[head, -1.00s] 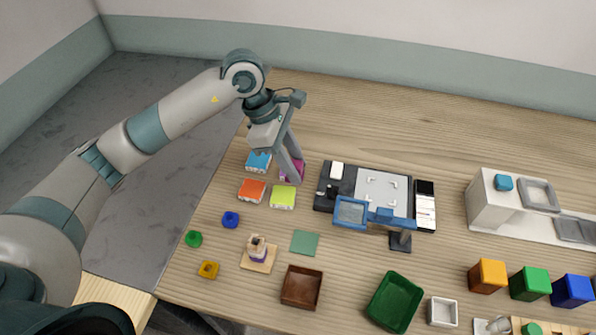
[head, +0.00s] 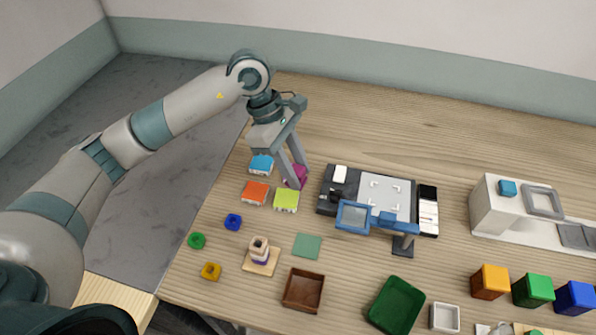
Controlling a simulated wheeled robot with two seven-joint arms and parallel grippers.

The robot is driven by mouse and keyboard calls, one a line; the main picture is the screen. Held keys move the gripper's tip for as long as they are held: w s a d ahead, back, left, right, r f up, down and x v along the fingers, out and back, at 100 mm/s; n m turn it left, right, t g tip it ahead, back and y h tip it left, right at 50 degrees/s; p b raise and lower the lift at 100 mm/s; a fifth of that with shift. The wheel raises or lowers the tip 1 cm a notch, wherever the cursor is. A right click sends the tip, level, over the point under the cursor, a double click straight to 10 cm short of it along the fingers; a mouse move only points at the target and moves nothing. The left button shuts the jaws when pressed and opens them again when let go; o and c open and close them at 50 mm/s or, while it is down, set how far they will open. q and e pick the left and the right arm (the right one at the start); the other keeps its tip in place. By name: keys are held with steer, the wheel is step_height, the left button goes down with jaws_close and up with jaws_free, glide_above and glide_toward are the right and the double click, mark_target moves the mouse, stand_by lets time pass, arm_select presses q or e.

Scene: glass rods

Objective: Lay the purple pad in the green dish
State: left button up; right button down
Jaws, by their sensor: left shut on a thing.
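The purple pad (head: 301,173) is at the back left of the table, beside the orange, blue and yellow-green pads. My left gripper (head: 297,184) points down over it and is shut on it; the fingers hide part of the pad. I cannot tell whether the pad is clear of the table. The green dish (head: 396,305) stands empty at the front, right of the middle. My right gripper is not in view.
A blue-framed magnifier (head: 354,216) and a dark board (head: 330,205) lie between the pad and the dish. A brown tray (head: 303,291), a green square (head: 307,246) and a small stacked tower (head: 259,252) stand in front. The back of the table is clear.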

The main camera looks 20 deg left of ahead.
arm_select(q)
steer(key=shift+s+a+m+g, duration=0.15)
steer(key=shift+s+m+g, duration=0.2)
steer(key=shift+m, duration=0.35)
steer(key=s+a+r+m+g+y, duration=0.2)
steer(key=s+m, duration=0.5)
steer(key=m, duration=0.7)
steer(key=a+g+y, duration=0.1)
steer(key=a+y, duration=0.1)
steer(key=a, duration=0.1)
steer(key=shift+m+y, duration=0.3)
steer(key=shift+m, duration=0.1)
